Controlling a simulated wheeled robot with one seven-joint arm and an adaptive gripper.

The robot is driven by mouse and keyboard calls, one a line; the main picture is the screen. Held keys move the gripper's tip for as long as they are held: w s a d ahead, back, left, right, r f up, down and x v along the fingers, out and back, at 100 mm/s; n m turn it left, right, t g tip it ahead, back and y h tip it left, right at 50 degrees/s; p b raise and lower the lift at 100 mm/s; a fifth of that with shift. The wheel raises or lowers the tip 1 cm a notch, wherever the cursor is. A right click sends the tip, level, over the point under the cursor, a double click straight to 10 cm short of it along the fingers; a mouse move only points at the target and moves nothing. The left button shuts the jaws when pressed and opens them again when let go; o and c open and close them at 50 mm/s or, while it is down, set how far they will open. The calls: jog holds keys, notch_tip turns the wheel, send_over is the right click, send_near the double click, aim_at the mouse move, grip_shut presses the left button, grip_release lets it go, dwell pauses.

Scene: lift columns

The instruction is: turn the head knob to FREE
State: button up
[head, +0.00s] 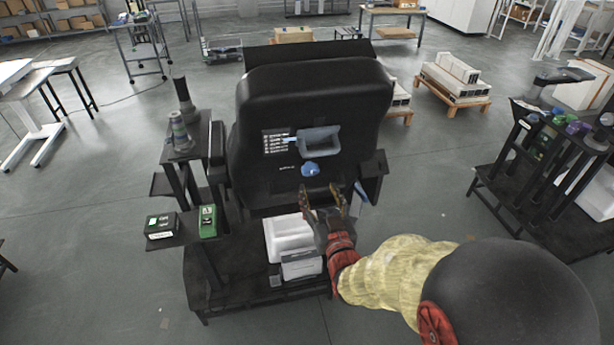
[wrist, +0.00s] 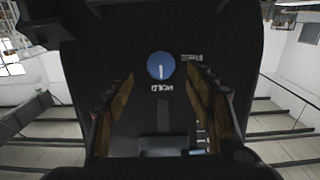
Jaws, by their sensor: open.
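The head knob (head: 309,170) is a small blue round knob on the dark upright panel of the black lift column (head: 265,105). In the wrist view the knob (wrist: 160,66) shows a short white mark pointing down, toward an upside-down label (wrist: 161,88) that seems to read HOLD. Another upside-down label (wrist: 191,57), seemingly FREE, is to the knob's upper right. My gripper (head: 323,192) is open and empty, just below and right of the knob in the head view. In the wrist view its two fingers (wrist: 160,72) stand on either side, apart from the knob.
A grey-blue recessed handle (head: 319,140) and a printed list (head: 275,142) are above the knob. A side stand (head: 180,155) with green boxes is left, a black rack (head: 535,165) right. White boxes (head: 290,238) lie below on the base. Open floor lies left.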

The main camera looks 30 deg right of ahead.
aim_at(311, 173)
jog(key=x, duration=0.7)
jog(key=shift+w+r, duration=0.2)
jog(key=shift+w, duration=0.2)
jog(key=shift+c, duration=1.4)
jog(key=c, duration=0.7)
jog(key=shift+c, duration=0.6)
